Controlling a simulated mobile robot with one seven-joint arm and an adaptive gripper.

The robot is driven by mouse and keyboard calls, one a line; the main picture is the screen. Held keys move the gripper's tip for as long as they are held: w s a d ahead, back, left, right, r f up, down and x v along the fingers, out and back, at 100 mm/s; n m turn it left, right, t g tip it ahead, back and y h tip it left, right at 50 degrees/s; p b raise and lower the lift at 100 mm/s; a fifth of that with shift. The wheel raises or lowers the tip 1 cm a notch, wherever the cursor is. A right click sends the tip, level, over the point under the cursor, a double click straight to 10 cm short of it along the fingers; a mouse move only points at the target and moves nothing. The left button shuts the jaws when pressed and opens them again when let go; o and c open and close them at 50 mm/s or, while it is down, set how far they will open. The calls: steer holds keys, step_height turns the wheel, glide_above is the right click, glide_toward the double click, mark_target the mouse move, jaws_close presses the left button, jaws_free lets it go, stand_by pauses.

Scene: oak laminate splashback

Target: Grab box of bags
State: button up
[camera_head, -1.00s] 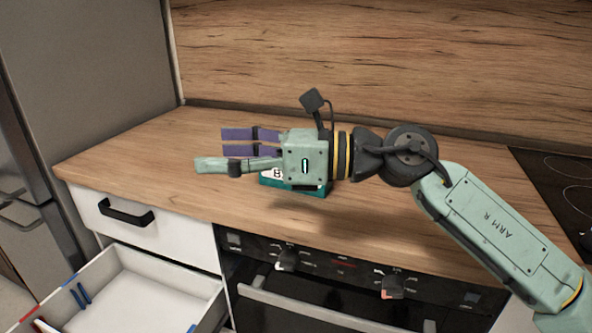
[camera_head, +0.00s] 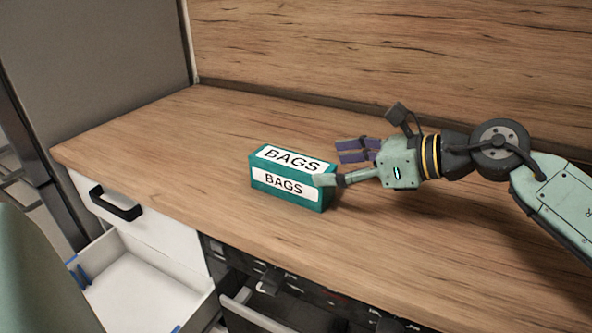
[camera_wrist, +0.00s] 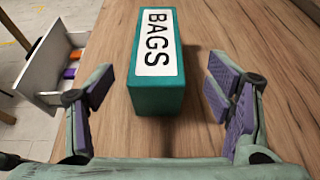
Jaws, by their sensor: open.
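The box of bags (camera_head: 290,180) is a teal carton with white "BAGS" labels. It lies on the wooden worktop near its front edge. In the wrist view the box (camera_wrist: 156,99) stands ahead of my gripper, between the lines of the two fingers, a little nearer the left one. My gripper (camera_head: 340,168) is at the right end of the box, with its fingers pointing left. The near finger overlaps the box's right end in the head view. In the wrist view my gripper (camera_wrist: 160,100) is open with purple pads, and gaps show on both sides of the box.
An open white drawer (camera_head: 135,283) is below the counter at the left, with small coloured items inside in the wrist view. Oven controls (camera_head: 275,280) are below the front edge. The wooden splashback (camera_head: 400,60) stands behind. The worktop (camera_head: 150,130) left of the box is clear.

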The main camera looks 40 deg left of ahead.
mark_target(310, 165)
steer(key=shift+x, duration=1)
steer(key=x, duration=0.1)
steer(key=p+x, duration=0.1)
steer(key=x, duration=0.1)
steer(key=p+x, duration=0.1)
steer(key=x, duration=0.1)
steer(key=shift+s+r, duration=0.15)
steer(key=shift+s, duration=0.1)
steer(key=shift+a, duration=0.2)
steer(key=shift+c, duration=0.3)
steer(key=c, duration=1.4)
steer(key=shift+c, duration=0.2)
